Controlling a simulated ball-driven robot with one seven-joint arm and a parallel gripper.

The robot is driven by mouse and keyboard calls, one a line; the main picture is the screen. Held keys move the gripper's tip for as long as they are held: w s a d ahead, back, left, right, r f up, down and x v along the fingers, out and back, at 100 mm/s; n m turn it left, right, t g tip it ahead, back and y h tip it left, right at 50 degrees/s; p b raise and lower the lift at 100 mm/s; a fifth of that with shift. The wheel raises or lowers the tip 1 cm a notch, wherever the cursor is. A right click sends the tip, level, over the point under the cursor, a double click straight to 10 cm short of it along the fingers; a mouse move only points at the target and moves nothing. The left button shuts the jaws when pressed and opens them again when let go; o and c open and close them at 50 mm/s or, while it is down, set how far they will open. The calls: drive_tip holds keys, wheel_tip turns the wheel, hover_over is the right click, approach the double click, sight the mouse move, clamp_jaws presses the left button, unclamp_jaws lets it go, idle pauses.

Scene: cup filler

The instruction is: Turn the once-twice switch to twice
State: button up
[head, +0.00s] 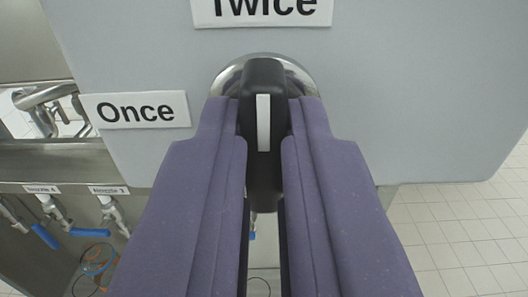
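The once-twice switch (263,78) is a black knob with a white pointer line on a round silver plate (232,76), set in a grey panel. Its white line stands upright, its upper end toward the "Twice" label (262,10) at the top. The "Once" label (136,110) is on the left. My gripper (264,115) has two purple fingers, one on each side of the knob. They lie close against its sides, and I cannot tell whether both press on it. The knob's lower part shows between the fingers.
The grey panel (430,80) fills most of the view. At the lower left are a metal ledge, labelled nozzles with blue handles (88,233) and a coiled orange and blue hose (97,260). Tiled floor (460,240) shows at the lower right.

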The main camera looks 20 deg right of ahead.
drive_tip(key=o, duration=0.4)
drive_tip(key=shift+o, duration=0.2)
drive_tip(key=shift+s, duration=0.1)
drive_tip(key=b+v, duration=0.2)
drive_tip(key=v, duration=0.5)
drive_tip(key=shift+s, duration=0.3)
drive_tip(key=shift+a, duration=0.15)
